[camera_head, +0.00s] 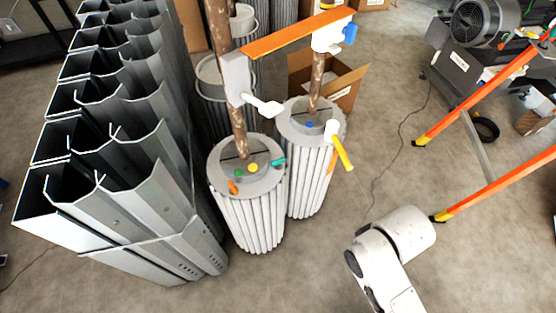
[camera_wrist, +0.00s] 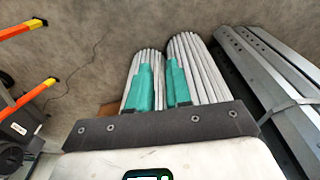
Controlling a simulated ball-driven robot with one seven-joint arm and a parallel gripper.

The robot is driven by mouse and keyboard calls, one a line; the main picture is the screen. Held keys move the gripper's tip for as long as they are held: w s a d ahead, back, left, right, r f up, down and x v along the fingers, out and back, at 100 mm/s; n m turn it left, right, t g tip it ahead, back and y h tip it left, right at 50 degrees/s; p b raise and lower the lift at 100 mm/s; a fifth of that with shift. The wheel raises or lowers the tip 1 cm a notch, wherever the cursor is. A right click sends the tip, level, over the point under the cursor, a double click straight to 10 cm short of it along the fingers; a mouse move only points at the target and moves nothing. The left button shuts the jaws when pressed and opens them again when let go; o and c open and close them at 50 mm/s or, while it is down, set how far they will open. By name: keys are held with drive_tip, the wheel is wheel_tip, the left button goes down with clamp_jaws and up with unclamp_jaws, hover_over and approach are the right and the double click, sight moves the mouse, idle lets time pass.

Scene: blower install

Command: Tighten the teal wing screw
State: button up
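The teal wing screw (camera_head: 279,161) sits at the right rim of the flat grey top of the left fluted column (camera_head: 250,218) in the head view. Green (camera_head: 239,173), yellow (camera_head: 253,167) and orange (camera_head: 233,187) pieces sit on the same top. My gripper (camera_wrist: 159,66) shows in the wrist view with two teal fingers a little apart and nothing visible between them. Two fluted columns show beyond the fingers in that view. The wing screw cannot be made out in the wrist view, and my fingers cannot be made out in the head view.
Tall grey metal profiles (camera_head: 140,205) crowd the left. A second fluted column (camera_head: 310,185) with a blue piece (camera_head: 309,125) stands close behind. An orange bar (camera_head: 297,33) spans above, and a yellow handle (camera_head: 344,153) juts out. An orange-legged frame (camera_head: 480,103) stands right. Floor between is clear.

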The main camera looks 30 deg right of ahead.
drive_tip(key=w+f+t+b, duration=0.1)
drive_tip(key=w+f+b, duration=0.1)
drive_tip(key=w+f+t+b, duration=0.1)
drive_tip(key=w+f+b, duration=0.1)
drive_tip(key=b, duration=0.1)
drive_tip(key=w+d+f+t+h+b, duration=0.1)
drive_tip(key=w+f+b, duration=0.1)
drive_tip(key=shift+f+m+b, duration=0.3)
drive_tip(key=shift+f+m, duration=0.1)
clamp_jaws()
drive_tip(key=t+b, duration=1.4)
drive_tip(key=b, duration=1)
approach(275, 164)
drive_tip(key=shift+n, duration=0.3)
drive_tip(key=w, duration=0.3)
drive_tip(key=w+b, duration=0.1)
drive_tip(key=w, duration=0.2)
drive_tip(key=shift+w+d+f, duration=0.1)
drive_tip(key=shift+w+d, duration=0.1)
drive_tip(key=shift+w, duration=0.2)
